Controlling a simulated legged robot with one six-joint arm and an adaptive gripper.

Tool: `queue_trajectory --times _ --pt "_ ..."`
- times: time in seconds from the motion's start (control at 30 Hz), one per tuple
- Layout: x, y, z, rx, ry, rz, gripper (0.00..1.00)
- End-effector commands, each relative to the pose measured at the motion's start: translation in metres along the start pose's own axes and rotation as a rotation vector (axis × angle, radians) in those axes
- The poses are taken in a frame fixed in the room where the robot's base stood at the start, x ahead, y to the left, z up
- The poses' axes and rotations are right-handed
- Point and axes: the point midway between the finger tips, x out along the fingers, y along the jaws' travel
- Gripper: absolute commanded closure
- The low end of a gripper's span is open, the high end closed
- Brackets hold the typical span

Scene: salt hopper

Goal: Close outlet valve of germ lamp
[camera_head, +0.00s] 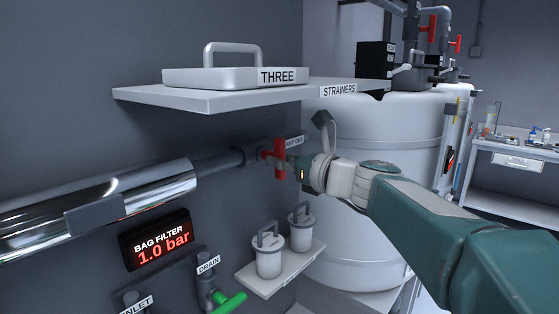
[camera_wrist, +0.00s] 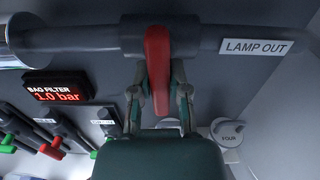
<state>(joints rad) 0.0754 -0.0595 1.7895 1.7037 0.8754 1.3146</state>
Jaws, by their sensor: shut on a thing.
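The lamp outlet valve has a red handle (camera_head: 279,157) on the dark pipe to the right of the shiny metal tube. The handle stands crosswise to the pipe. In the wrist view the red handle (camera_wrist: 157,55) comes down from the pipe beside the label LAMP OUT (camera_wrist: 256,47). My gripper (camera_head: 287,165) reaches it from the right, and its two fingers (camera_wrist: 160,88) press on either side of the handle's lower part. The fingers hide part of the handle in the head view. The shiny germ lamp tube (camera_head: 110,205) runs left from the valve.
Below are a BAG FILTER display (camera_head: 156,240) reading 1.0 bar, a green DRAIN handle (camera_head: 230,303) and two white canisters (camera_head: 270,258). A large white tank (camera_head: 385,150) stands behind my arm.

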Motion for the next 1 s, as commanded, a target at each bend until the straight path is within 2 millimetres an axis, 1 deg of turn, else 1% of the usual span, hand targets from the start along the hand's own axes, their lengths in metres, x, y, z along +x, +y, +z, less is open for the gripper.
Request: queue_trajectory --times 0.03,0.47,0.5,0.57,0.9,1.0 --pt "0.0005 0.0 -0.0035 0.01 0.006 0.001 1.0" --pt "0.0004 -0.0001 -0.0024 0.017 0.004 0.001 1.0" --pt "0.0004 -0.0001 -0.0023 0.017 0.004 0.001 0.69" --pt "0.0003 -0.0001 -0.0019 0.017 0.003 0.0 0.43" --pt "-0.0001 -0.0001 0.0 0.015 0.0 0.0 0.43" --pt "-0.0042 -0.0004 0.0004 0.014 -0.001 -0.001 0.43"
